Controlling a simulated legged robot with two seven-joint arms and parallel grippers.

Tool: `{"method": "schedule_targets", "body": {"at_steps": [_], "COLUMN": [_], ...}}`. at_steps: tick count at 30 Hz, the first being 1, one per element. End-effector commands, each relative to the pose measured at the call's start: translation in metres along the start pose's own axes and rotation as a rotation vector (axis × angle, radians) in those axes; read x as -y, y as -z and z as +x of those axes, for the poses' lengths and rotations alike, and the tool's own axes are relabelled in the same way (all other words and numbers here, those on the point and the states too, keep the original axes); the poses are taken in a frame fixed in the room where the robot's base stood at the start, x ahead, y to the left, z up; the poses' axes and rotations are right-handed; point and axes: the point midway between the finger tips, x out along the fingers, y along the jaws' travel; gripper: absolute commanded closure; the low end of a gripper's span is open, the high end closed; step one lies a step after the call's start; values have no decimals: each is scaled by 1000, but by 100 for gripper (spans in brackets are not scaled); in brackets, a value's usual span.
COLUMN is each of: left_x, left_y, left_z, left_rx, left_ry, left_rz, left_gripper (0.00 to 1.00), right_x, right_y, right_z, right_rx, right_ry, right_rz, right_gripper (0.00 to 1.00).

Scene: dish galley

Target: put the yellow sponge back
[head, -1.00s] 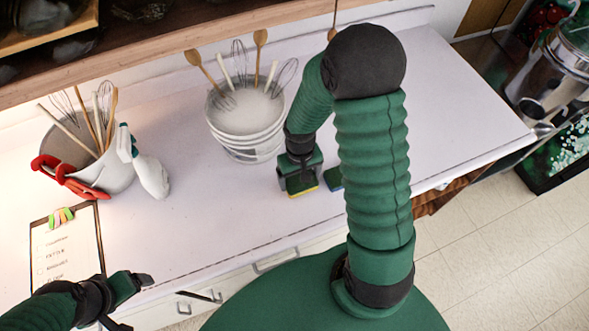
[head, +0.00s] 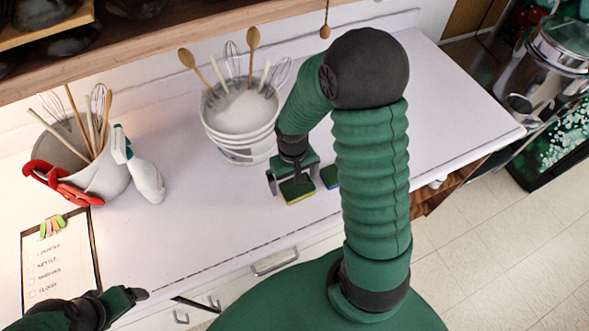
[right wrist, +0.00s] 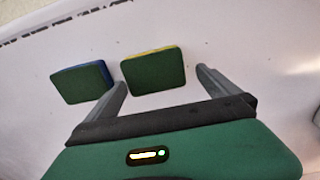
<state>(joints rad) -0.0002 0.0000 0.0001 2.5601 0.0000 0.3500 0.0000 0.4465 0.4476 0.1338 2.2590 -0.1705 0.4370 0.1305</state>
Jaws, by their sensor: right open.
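The yellow sponge (head: 298,191), with a dark green top face, lies on the white counter. In the right wrist view the yellow sponge (right wrist: 153,72) shows its green face and a thin yellow edge. My right gripper (head: 293,187) is open above it; in the right wrist view its fingers (right wrist: 162,78) stand on either side of the sponge, with a visible gap on the right. The left finger is close to the sponge; contact cannot be told. My left gripper (head: 128,301) is low at the left, partly hidden, away from the sponge.
A blue sponge (head: 329,175) with a green top lies just right of the yellow one, also in the right wrist view (right wrist: 82,82). A white bucket (head: 238,136) of utensils stands behind. A utensil crock (head: 105,178), spray bottle (head: 147,178) and clipboard (head: 60,262) are left.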

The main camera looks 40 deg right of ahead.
Motion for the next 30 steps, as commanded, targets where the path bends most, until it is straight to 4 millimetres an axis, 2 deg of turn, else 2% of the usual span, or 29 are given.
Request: {"method": "schedule_targets", "body": {"at_steps": [1, 6, 12, 14, 17, 19, 22, 25, 30], "left_x": [0, 0, 0, 0, 0, 0, 0, 0, 0], "left_y": [0, 0, 0, 0, 0, 0, 1, 0, 0], "left_z": [-1, -2, -2, -2, -2, -2, -2, -2, -2], "left_rx": [0, 0, 0, 0, 0, 0, 0, 0, 0], "left_ry": [0, 0, 0, 0, 0, 0, 0, 0, 0], "left_rz": [-1, -1, 0, 0, 0, 0, 0, 0, -1], "left_gripper": [21, 21, 21, 21, 21, 21, 21, 21, 21], "right_x": [-1, -5, -6, 2, 33, 59, 86, 98, 97], "right_y": [2, 2, 2, -1, -13, -26, -44, -53, -53], "right_z": [-15, -58, -86, -89, -88, -86, -84, -83, -81], "right_rx": [-8, -7, 0, -10, -65, -120, -189, -223, -227], "right_ry": [-1, 3, 5, 4, 7, 15, 34, 47, 51], "right_rz": [0, 1, -2, -20, -104, -179, -260, -297, -299], "right_gripper": [0, 0, 0, 0, 0, 0, 0, 0, 0]}}
